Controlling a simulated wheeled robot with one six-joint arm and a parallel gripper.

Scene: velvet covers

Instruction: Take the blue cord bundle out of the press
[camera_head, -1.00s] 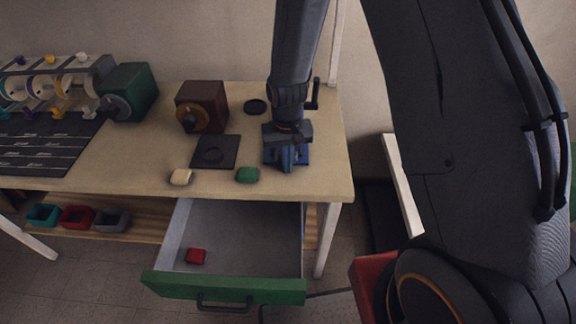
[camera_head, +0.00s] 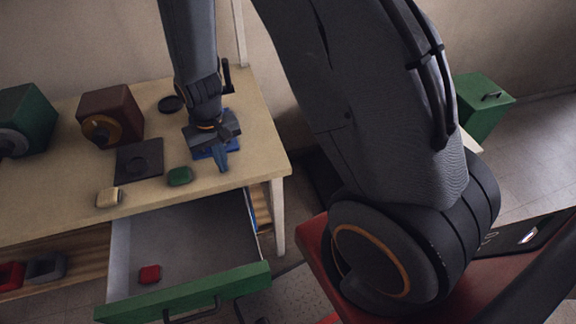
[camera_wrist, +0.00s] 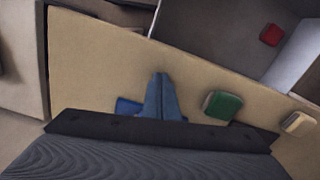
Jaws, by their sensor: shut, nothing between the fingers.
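My gripper (camera_head: 222,162) points down over the right end of the table, its blue-grey fingers shut with nothing between them. A blue flat part (camera_head: 203,153) shows under and beside the gripper; it looks like the base of the press. A black upright handle (camera_head: 227,76) stands behind my wrist, probably the press lever. In the wrist view my shut fingers (camera_wrist: 160,98) cover the middle, with a bit of blue (camera_wrist: 128,106) to their left. I cannot make out a separate blue cord bundle; my gripper and wrist hide most of the press.
A green bundle (camera_head: 179,176) and a cream one (camera_head: 109,197) lie near the table's front edge (camera_head: 60,222). A dark square plate (camera_head: 139,160) lies behind them. The drawer (camera_head: 200,235) below is open, with a red bundle (camera_head: 149,274) inside. A maroon box (camera_head: 112,117) stands left.

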